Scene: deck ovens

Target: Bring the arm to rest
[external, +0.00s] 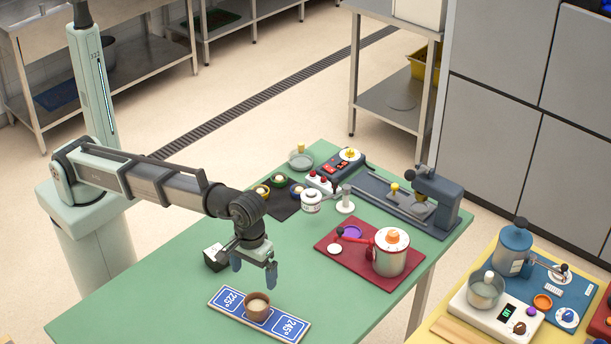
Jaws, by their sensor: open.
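My gripper (256,270) hangs fingers-down over the green table (180,293), left of its middle. Its two fingers are apart with nothing between them. My arm is bent and reaches from its pale base at the left. Below the gripper, a brown cup (257,306) with pale contents stands on a blue-and-wood board marked 225° and 245° (289,327). The gripper is above and behind the cup and apart from it. A small dark box with a white face (216,257) sits just left of the gripper; its gap to the fingers is hard to judge.
A red mat (335,260) holds a silver pot (390,258) with a red handle. Behind stand a dark press (437,200), a control box (320,180) and small bowls on a dark mat (284,208). A yellow table (440,318) is at right. The green table's left front is clear.

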